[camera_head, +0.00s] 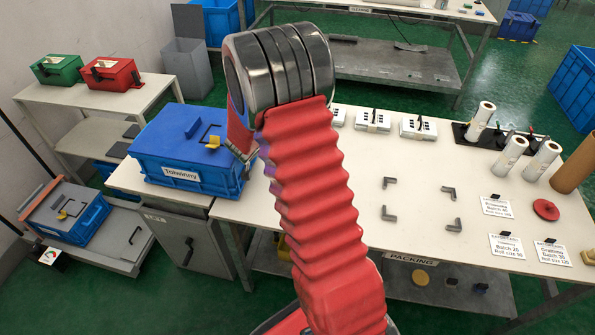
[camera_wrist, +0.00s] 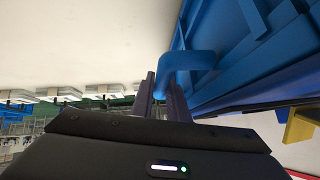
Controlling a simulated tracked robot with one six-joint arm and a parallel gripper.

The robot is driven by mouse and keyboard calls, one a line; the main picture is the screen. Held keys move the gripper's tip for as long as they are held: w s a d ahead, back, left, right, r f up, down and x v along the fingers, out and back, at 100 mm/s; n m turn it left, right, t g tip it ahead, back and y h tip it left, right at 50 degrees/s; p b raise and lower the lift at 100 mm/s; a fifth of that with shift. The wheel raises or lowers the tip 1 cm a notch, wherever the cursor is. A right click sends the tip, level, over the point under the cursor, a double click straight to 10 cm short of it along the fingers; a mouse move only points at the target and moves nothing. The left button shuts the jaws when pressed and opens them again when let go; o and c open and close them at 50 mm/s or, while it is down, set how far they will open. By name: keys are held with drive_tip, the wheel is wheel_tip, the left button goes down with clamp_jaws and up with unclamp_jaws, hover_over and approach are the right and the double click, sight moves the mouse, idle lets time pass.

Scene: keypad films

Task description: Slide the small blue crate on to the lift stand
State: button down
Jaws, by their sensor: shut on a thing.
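In the wrist view, the crate's blue side (camera_wrist: 245,60) fills the upper right. My gripper (camera_wrist: 160,98) is shut on a blue tab (camera_wrist: 186,62) that sticks out from that side. In the head view, my arm hides the fingertips and this grip.
Another blue crate with a grey lid (camera_head: 70,213) is on the low stand. Red (camera_head: 112,75) and green (camera_head: 55,69) boxes sit on a side shelf. White keypad units (camera_head: 373,120), corner brackets (camera_head: 389,183) and film rolls (camera_head: 511,155) are on the table (camera_head: 340,215).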

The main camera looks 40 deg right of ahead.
drive_tip(key=shift+w+a+f, duration=0.1)
drive_tip(key=shift+a, duration=0.05)
drive_tip(key=shift+w+a, duration=1.55)
drive_tip(key=shift+w, duration=0.25)
drive_tip(key=shift+w+a, duration=0.1)
drive_tip(key=shift+w+a, duration=0.75)
drive_tip(key=shift+w, duration=0.2)
drive_tip(key=shift+w+a, duration=0.75)
drive_tip(key=shift+w, duration=0.15)
drive_tip(key=shift+a, duration=0.1)
drive_tip(key=shift+w+a, duration=0.75)
drive_tip(key=shift+w, duration=0.2)
